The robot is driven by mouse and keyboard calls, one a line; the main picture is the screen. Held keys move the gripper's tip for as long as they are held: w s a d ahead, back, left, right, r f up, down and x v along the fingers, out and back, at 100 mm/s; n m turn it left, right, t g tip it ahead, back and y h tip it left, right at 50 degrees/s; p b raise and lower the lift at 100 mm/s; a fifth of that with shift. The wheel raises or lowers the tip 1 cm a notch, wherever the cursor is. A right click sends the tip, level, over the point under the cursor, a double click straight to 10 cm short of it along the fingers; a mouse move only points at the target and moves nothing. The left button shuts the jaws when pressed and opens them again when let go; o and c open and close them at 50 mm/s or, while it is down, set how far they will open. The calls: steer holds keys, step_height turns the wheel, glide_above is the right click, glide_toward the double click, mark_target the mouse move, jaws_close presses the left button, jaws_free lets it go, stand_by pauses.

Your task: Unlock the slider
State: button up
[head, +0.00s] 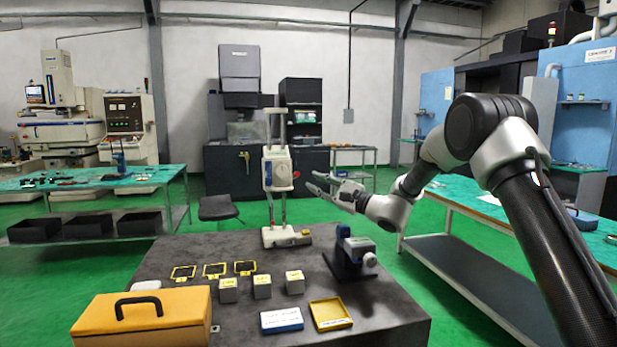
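A white height gauge (272,236) stands upright near the back of the dark table. I cannot tell from this view whether the slider is locked. My gripper (313,182) is just right of the slider in the picture, fingers pointing left towards it. Its fingers are spread, with nothing visible between them. A small gap shows between the fingertips and the slider.
A dark vise-like device (352,257) stands below my gripper. Several small metal blocks (262,287), a yellow tray (331,314), a blue-and-white box (282,320) and an orange toolbox (145,317) occupy the table (385,315).

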mark_target(295, 175)
steer(key=x, duration=0.6)
steer(key=shift+a, duration=0.2)
steer(key=shift+r, duration=0.1)
jaws_close()
